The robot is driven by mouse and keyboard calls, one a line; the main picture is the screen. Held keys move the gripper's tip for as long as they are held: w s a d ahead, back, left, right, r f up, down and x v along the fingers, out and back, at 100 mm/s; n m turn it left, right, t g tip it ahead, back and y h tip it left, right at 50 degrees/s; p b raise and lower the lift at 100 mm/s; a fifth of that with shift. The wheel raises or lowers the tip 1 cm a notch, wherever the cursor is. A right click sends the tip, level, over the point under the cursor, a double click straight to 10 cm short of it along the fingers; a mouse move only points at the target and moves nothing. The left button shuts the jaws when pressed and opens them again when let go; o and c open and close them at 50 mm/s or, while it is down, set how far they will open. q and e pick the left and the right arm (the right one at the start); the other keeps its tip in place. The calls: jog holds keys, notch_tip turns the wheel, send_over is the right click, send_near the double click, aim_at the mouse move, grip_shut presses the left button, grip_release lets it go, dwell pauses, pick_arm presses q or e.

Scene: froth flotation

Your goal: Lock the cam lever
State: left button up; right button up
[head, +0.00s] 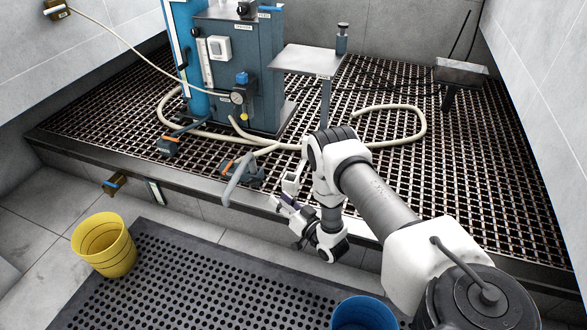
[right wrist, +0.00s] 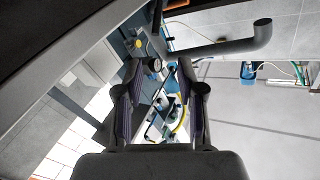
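A grey pipe end (head: 236,182) sticks out over the front edge of the grating, beside a small blue fitting (head: 253,176) with an orange part. I cannot tell for sure which small part is the cam lever. A thick dark pipe (right wrist: 235,42) crosses the upper part of the right wrist view. My right gripper (head: 283,196) is just right of the grey pipe end, near the platform edge, apart from it. In the right wrist view its two fingers (right wrist: 160,88) stand apart with nothing between them. My left gripper is not in view.
A blue machine (head: 262,75) with a gauge and hoses stands on the grating (head: 430,190). A cream hose (head: 420,115) loops behind my right arm. A yellow bucket (head: 103,245) and a blue bucket (head: 363,315) stand in front, by a perforated black mat (head: 190,275).

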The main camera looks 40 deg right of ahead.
jog(key=w, duration=1)
jog(key=shift+w+a+r, duration=0.2)
jog(key=shift+w+r, duration=0.05)
jog(key=r+p, duration=0.1)
jog(key=r+g+p, duration=0.1)
jog(key=p, duration=0.1)
jog(key=shift+w+a+n, duration=0.1)
jog(key=shift+w+n, duration=0.2)
jog(key=shift+w, duration=0.1)
jog(key=g+p, duration=0.1)
jog(key=n+g+p, duration=0.1)
jog(key=a+g+p, duration=0.1)
jog(key=g, duration=0.1)
jog(key=shift+w+r+n+h+p, duration=0.35)
jog(key=shift+w+r+n+h, duration=0.05)
jog(key=s+a+f+g, duration=0.1)
jog(key=s+a+g, duration=0.2)
jog(key=s, duration=0.9)
jog(key=s+a+f+g, duration=0.1)
jog(key=s+a+g, duration=0.3)
jog(key=s, duration=0.8)
jog(key=s+a+f+g, duration=0.1)
jog(key=s+a+g, duration=0.3)
jog(key=s, duration=0.8)
jog(key=shift+s+a+y+p, duration=0.3)
jog(key=shift+a+p, duration=0.15)
jog(key=shift+a, duration=0.45)
jog(key=shift+f, duration=0.1)
